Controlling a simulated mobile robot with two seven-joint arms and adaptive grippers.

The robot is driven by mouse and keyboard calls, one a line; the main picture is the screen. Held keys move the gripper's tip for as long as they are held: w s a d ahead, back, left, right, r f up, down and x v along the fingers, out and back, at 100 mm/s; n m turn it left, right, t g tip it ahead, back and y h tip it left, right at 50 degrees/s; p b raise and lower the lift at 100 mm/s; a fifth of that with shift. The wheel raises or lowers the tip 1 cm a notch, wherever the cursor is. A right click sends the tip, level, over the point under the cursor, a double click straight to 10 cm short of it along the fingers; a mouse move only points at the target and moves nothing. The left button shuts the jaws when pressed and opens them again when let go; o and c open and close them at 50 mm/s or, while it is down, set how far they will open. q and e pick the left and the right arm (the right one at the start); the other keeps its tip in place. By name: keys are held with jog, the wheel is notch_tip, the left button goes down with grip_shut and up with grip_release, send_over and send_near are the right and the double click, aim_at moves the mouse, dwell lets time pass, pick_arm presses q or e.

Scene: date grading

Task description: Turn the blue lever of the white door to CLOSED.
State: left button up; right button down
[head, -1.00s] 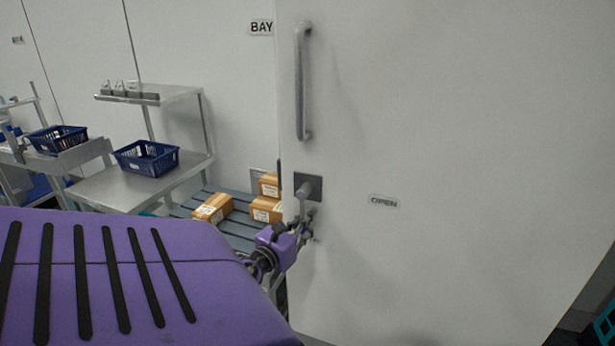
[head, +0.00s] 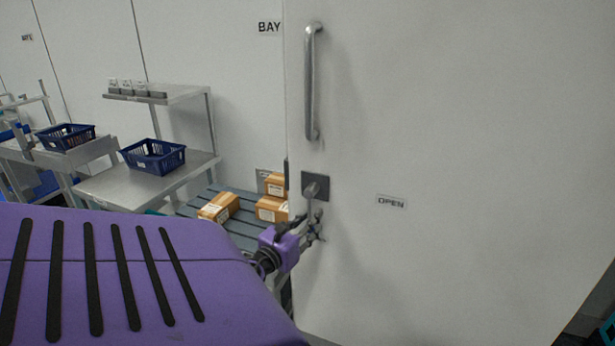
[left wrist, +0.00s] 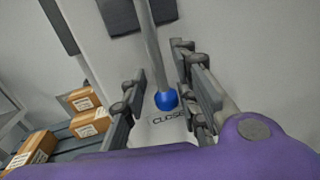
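The white door (head: 450,120) fills the right of the head view. Its lever (head: 313,190) sits on a dark square plate and its shaft hangs down. In the left wrist view the grey shaft ends in a blue knob (left wrist: 166,99), with a CLOSED label (left wrist: 168,119) on the door just below it. An OPEN label (head: 391,202) is to the right of the lever in the head view. My left gripper (head: 314,224) is at the lever's lower end. Its fingers stand apart on either side of the knob, with gaps showing. My right gripper is not in view.
A vertical grab handle (head: 311,82) is above the lever. Left of the door, cartons (head: 220,207) lie on a grey slatted surface (head: 240,229). Farther left is a metal bench (head: 115,190) with a blue basket (head: 153,156).

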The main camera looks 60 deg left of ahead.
pick_arm(q)
jog(key=v, duration=1.2)
jog(key=shift+w+a, duration=0.1)
jog(key=s+d+f+n+g+h+p, duration=0.1)
jog(key=s+d+f+n+g, duration=0.3)
jog(key=f+n, duration=0.5)
jog(key=s+d+f+n+g, duration=0.1)
jog(key=s+d+f+n, duration=0.3)
jog(key=f+n, duration=0.55)
jog(key=s+d+f+n+g+h+p, duration=0.1)
jog(key=d+n, duration=0.5)
jog(key=d, duration=0.8)
jog(key=s+d+f+n+g+h+p, duration=0.1)
jog(key=d+f+n+h, duration=0.4)
jog(key=d, duration=0.9)
jog(key=s+n+g, duration=0.1)
jog(key=s, duration=0.1)
jog(key=shift+s+d+f+n+p, duration=0.25)
jog(key=shift+s+d+n+p, duration=0.1)
jog(key=shift+s+d, duration=0.05)
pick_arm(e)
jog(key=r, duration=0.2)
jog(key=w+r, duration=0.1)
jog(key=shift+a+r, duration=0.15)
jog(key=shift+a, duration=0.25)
